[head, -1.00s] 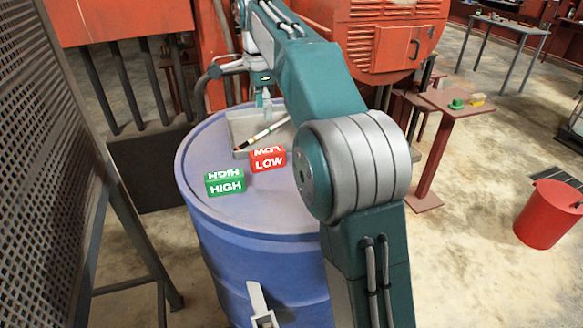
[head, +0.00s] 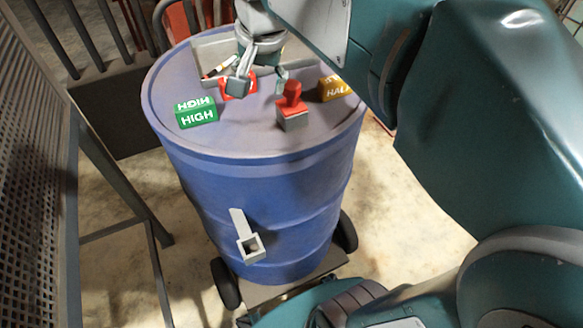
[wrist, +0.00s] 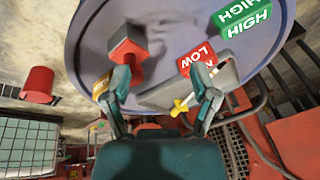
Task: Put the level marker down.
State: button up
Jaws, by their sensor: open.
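A green HIGH block (head: 196,112), a red LOW block (head: 238,90) and a yellow HALF block (head: 338,91) sit on a blue drum (head: 250,185). A red-handled stamp (head: 291,104) stands between the LOW and HALF blocks. My gripper (head: 262,84) is open over the drum top, with nothing between its fingers. One finger partly hides the LOW block. In the wrist view, the fingers (wrist: 165,90) are wide apart, the stamp (wrist: 128,45) near the left one and the LOW block (wrist: 197,59) near the right one. I cannot tell whether either finger touches them.
A grey tray (head: 210,48) with a thin stick (head: 218,68) lies at the back of the drum top. The front of the top is clear. A bracket (head: 245,235) sticks out from the drum's side. A mesh panel (head: 35,150) stands at left.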

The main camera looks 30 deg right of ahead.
jog(key=s+f+n+t, duration=0.2)
jog(key=s+f+n, duration=0.5)
jog(key=s+f, duration=0.3)
jog(key=s, duration=0.3)
jog(key=shift+a, duration=0.1)
dwell(0.8)
